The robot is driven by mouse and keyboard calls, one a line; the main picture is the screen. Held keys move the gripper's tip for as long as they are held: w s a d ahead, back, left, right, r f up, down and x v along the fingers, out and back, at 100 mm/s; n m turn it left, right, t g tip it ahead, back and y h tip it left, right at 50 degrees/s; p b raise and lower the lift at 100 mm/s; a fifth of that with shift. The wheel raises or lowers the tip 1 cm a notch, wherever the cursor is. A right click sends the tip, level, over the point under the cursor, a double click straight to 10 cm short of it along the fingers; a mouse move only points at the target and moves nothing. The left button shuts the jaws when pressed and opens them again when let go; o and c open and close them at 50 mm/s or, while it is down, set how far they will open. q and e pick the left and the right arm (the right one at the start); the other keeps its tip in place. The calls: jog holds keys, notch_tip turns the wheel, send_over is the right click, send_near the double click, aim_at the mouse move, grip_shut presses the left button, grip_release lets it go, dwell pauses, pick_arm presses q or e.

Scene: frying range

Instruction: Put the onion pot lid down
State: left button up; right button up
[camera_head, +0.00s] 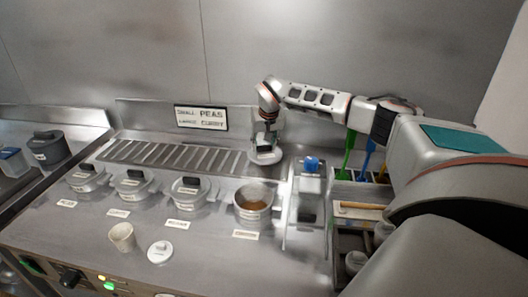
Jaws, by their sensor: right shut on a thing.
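My right gripper (267,142) reaches in from the right and is shut on a pale round lid (266,157). The lid is over the back of the counter, just right of the slotted grate. I cannot tell whether it touches the surface. An open pot (253,216) with brown contents stands in front of it, at the right end of the pot row. It is the only pot in the row without a lid; its label is too small to read. My left gripper is not in view.
Three lidded pots (187,200) stand left of the open pot. A beige cup (121,237) and a small white lid (160,251) are in front. A slotted grate (170,156) lies behind the pots. A rack with green and blue utensils (349,152) is at right.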

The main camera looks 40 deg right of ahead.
aim_at(265, 148)
jog(key=shift+f, duration=1.6)
jog(key=shift+f, duration=0.15)
jog(key=o, duration=1.4)
jog(key=shift+c, duration=0.2)
jog(key=shift+r, duration=0.5)
jog(key=v, duration=1.1)
jog(key=shift+s, duration=0.2)
